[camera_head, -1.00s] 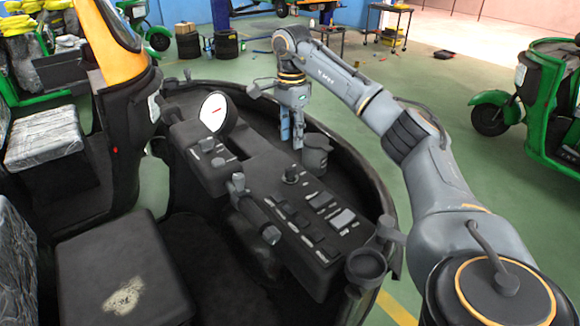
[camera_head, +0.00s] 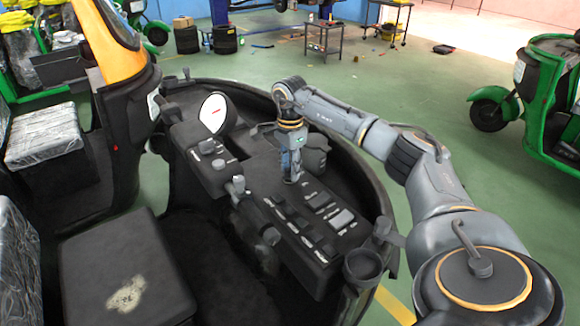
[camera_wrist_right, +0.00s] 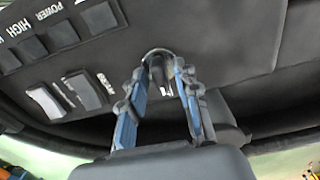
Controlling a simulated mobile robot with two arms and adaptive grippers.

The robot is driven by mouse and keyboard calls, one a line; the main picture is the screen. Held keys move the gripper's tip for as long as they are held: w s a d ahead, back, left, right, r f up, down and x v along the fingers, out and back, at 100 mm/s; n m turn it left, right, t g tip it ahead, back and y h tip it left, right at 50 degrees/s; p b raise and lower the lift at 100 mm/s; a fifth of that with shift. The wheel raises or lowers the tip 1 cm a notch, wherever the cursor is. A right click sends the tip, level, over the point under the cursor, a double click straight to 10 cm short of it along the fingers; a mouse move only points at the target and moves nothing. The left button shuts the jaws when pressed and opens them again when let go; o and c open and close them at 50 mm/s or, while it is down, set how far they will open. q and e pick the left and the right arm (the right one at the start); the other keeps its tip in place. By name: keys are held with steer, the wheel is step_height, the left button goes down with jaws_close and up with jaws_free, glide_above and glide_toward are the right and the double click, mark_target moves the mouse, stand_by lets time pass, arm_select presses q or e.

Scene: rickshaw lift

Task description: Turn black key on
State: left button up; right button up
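The black key sits in a round switch (camera_wrist_right: 157,52) on the dark dashboard (camera_head: 262,190). The dashboard also fills the upper part of the right wrist view. My right gripper (camera_head: 291,178) points down at the key and mostly hides it in the head view. In the right wrist view the blue-padded fingers of this gripper (camera_wrist_right: 162,70) are apart, with their tips on either side of the key. I cannot tell whether the pads touch it. My left gripper is not in view.
Rocker switches (camera_head: 310,232) with white labels lie on the panel close to the gripper. A round white gauge (camera_head: 214,112) stands behind and to the left. A lever (camera_head: 252,208) sits at the panel's left side. A dark cup-like part (camera_head: 316,152) is just behind the gripper.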

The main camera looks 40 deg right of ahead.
jaws_close()
steer(key=shift+m, duration=0.4)
steer(key=m, duration=0.5)
steer(key=shift+m+p, duration=0.3)
steer(key=m, duration=0.5)
steer(key=shift+m, duration=0.3)
steer(key=shift+o, duration=1.8)
jaws_free()
